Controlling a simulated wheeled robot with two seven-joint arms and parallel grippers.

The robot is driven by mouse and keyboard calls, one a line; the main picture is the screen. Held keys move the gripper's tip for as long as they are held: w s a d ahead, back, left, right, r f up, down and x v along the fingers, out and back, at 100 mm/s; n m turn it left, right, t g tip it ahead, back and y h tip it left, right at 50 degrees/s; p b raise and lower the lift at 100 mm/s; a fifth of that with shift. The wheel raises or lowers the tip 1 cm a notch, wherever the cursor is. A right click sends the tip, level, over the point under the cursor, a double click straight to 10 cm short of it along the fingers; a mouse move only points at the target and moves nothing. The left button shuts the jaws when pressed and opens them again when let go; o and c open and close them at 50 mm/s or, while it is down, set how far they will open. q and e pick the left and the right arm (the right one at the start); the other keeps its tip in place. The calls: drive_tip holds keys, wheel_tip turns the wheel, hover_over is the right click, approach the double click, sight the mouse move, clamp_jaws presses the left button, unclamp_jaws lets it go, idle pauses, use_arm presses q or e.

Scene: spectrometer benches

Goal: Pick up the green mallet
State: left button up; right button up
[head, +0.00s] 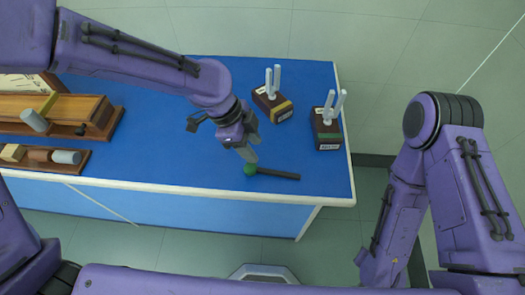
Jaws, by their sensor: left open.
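The green mallet lies on the blue bench top near its front edge, with its green head (250,170) to the left and its dark handle (280,174) pointing right. My left gripper (252,152) is open and hangs just above and behind the mallet's head, its fingers pointing down toward it. I cannot tell whether a finger touches the head. My right arm comes down on the right, off the bench; its gripper does not show.
Two dark blocks with pale upright prongs, one with a yellow band (279,110) and one with a green band (327,136), stand at the right end of the bench (180,170). Wooden racks (88,113) with grey and wooden pieces stand at the left. The bench middle is clear.

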sight(267, 171)
use_arm(q)
drive_tip(key=p+x, duration=0.1)
drive_tip(key=x, duration=0.4)
drive_tip(key=p+x, duration=0.1)
drive_tip(key=x, duration=0.3)
drive_tip(key=shift+s+f, duration=0.2)
drive_tip(key=shift+f, duration=0.25)
drive_tip(key=shift+d+f, duration=0.1)
drive_tip(key=shift+f, duration=0.1)
clamp_jaws()
